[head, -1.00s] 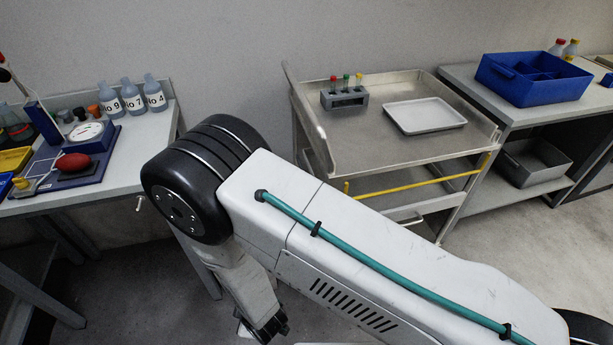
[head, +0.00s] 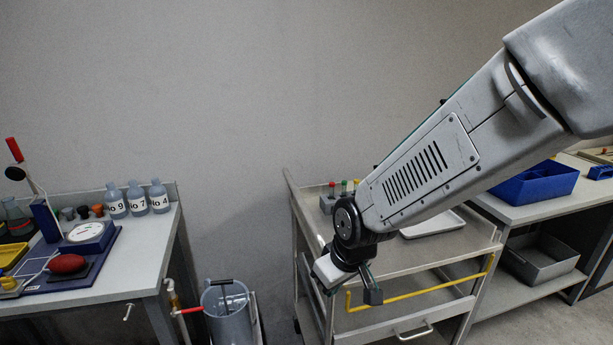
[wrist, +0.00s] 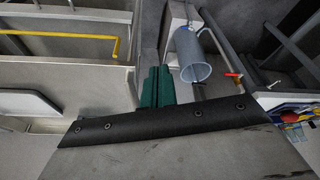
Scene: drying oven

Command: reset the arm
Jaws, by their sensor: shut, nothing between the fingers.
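My arm reaches in from the upper right of the head view, and its end hangs in front of the steel cart (head: 440,260). In the wrist view my gripper (wrist: 157,72) shows as two green fingers lying side by side, shut with nothing between them. In the head view the gripper is small and partly hidden by the wrist. It is apart from the objects on the cart top.
The cart carries a rack of capped tubes (head: 328,203) and a white tray (head: 435,224), partly covered by my arm. A grey cylindrical bucket (head: 228,318) stands left of the cart. A bench (head: 150,250) with bottles is at left; a blue bin (head: 535,186) is at right.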

